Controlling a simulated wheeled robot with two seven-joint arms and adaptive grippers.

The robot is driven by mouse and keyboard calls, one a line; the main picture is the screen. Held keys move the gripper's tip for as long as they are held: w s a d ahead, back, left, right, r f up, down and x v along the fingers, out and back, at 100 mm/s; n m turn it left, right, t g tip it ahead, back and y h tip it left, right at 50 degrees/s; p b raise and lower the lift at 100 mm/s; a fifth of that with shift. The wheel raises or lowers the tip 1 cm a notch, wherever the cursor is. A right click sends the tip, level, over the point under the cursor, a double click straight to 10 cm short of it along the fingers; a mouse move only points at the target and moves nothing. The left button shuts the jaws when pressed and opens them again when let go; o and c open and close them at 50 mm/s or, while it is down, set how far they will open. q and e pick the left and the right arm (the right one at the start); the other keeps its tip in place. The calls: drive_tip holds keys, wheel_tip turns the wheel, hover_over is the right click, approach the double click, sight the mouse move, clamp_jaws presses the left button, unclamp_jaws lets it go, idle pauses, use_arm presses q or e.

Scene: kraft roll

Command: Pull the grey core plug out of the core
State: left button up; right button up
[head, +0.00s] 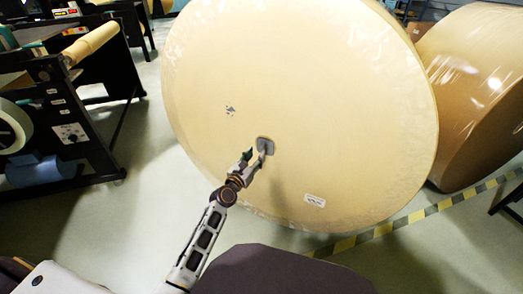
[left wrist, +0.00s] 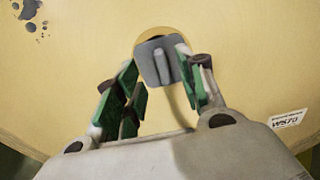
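The grey core plug (head: 265,145) sits at the core opening in the middle of the big kraft roll's (head: 330,80) flat face. In the left wrist view the plug (left wrist: 151,62) shows a raised upright bar in its middle, and a strip of the tan core (left wrist: 163,33) shows above it. My left gripper (head: 255,157) is just in front of the plug. Its green-padded fingers (left wrist: 163,80) are spread, one on each side of the bar, with a gap between. I cannot tell whether a fingertip touches the plug. My right gripper is not in view.
A second, browner roll (head: 485,85) stands at the right. A yellow and black floor stripe (head: 400,222) runs below the rolls. A white label (head: 314,200) is on the roll face.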

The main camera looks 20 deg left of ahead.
sight(262, 148)
use_arm(q)
drive_tip(key=shift+w+d, duration=0.15)
drive_tip(key=shift+w, duration=0.6)
drive_tip(key=shift+w+d+b, duration=0.1)
drive_tip(key=shift+w+b, duration=0.25)
drive_tip(key=shift+w, duration=0.35)
drive_tip(key=shift+w+d+b, duration=0.15)
drive_tip(key=shift+w+b, duration=0.15)
drive_tip(key=shift+w, duration=0.6)
drive_tip(key=shift+w+d, duration=0.15)
drive_tip(key=shift+w, duration=0.5)
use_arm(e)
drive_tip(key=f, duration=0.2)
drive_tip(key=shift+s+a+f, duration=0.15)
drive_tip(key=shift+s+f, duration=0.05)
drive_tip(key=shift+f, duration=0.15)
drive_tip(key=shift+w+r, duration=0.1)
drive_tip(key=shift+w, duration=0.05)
